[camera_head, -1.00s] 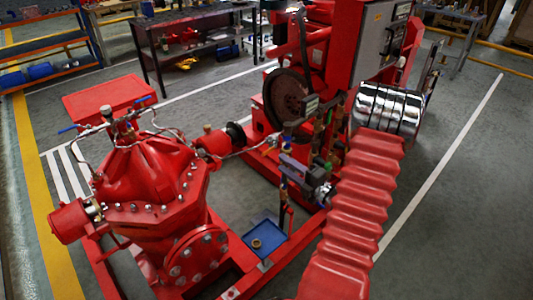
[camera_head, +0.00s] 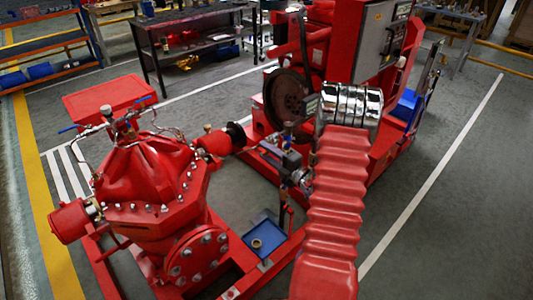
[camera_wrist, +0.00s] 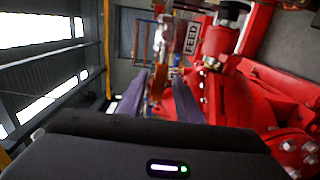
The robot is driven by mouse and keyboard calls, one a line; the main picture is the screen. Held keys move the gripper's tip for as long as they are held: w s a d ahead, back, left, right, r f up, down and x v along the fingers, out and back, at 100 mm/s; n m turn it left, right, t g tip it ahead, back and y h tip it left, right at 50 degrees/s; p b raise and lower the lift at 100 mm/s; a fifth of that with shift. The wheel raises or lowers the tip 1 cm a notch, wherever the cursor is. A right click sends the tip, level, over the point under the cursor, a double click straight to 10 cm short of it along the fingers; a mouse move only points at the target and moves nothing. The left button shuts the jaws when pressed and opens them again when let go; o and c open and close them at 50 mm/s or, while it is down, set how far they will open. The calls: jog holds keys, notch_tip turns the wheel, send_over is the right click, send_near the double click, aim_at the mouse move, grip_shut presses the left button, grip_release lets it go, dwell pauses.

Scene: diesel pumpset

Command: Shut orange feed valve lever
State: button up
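My gripper (camera_wrist: 159,77) is open in the wrist view, its two purple-grey fingers apart and pointing away from the camera. A narrow orange-brown part (camera_wrist: 158,86) shows in the gap between them; it is blurred, and I cannot tell whether it is the feed valve lever or whether a finger touches it. A white FEED label (camera_wrist: 192,38) is just beyond and to the right of the fingertips. In the head view my gripper (camera_head: 268,151) is small beside the pipework left of my arm. No orange lever can be made out there.
The red pump casing (camera_head: 150,180) stands at the left in the head view, with blue-handled levers (camera_head: 141,100) on top. The dark flywheel (camera_head: 287,92) and engine are behind my gripper. A blue tray (camera_head: 265,238) is low in front. Red machinery (camera_wrist: 245,100) fills the wrist view's right side.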

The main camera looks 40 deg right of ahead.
jog(key=shift+c, duration=0.4)
grip_shut()
jog(key=shift+a+f, duration=0.1)
jog(key=shift+a, duration=0.1)
